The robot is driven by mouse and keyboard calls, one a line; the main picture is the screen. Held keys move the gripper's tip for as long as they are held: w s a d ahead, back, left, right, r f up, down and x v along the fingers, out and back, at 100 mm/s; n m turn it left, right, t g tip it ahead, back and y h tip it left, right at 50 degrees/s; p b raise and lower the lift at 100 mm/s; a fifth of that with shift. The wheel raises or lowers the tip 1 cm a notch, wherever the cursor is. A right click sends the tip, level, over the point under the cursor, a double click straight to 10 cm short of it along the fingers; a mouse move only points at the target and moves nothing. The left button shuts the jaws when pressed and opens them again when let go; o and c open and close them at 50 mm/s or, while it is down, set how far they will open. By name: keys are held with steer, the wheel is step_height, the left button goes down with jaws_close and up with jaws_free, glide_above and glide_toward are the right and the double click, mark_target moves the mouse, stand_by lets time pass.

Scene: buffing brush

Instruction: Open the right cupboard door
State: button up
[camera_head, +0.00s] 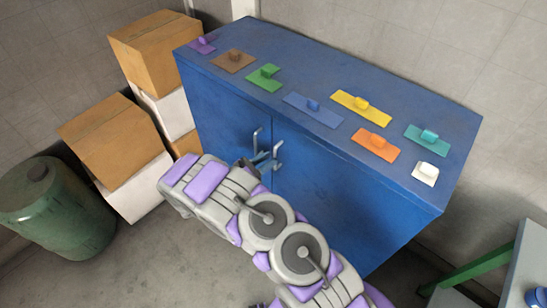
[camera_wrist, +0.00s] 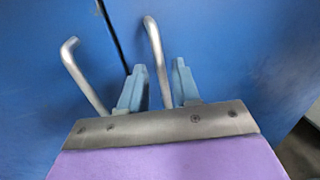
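The blue cupboard (camera_head: 330,190) stands with both doors seemingly shut, a dark seam between them. The right door (camera_head: 325,195) carries a grey metal handle (camera_head: 278,153), which also shows in the wrist view (camera_wrist: 154,48). The left door (camera_head: 225,115) has its own handle (camera_head: 256,138), at left in the wrist view (camera_wrist: 82,75). My gripper (camera_head: 264,160) is at the handles. In the wrist view its blue fingers (camera_wrist: 162,72) are apart, with the right handle running between them. Slight gaps show beside the handle; contact deeper in is hidden.
Colored blocks on flat plates, such as an orange one (camera_head: 376,144), lie on the cupboard top. Cardboard boxes (camera_head: 115,140) and a green barrel (camera_head: 55,208) stand at left. A table (camera_head: 525,265) is at lower right. Grey floor (camera_head: 135,265) is open in front.

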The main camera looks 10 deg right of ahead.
mark_target(275, 155)
steer(key=x, duration=0.3)
steer(key=shift+d+b, duration=0.3)
steer(key=shift+d, duration=0.1)
steer(key=shift+w+a, duration=0.15)
steer(key=shift+a, duration=0.3)
steer(key=shift+d, duration=0.5)
steer(key=c, duration=0.3)
jaws_close()
steer(key=shift+a, duration=0.15)
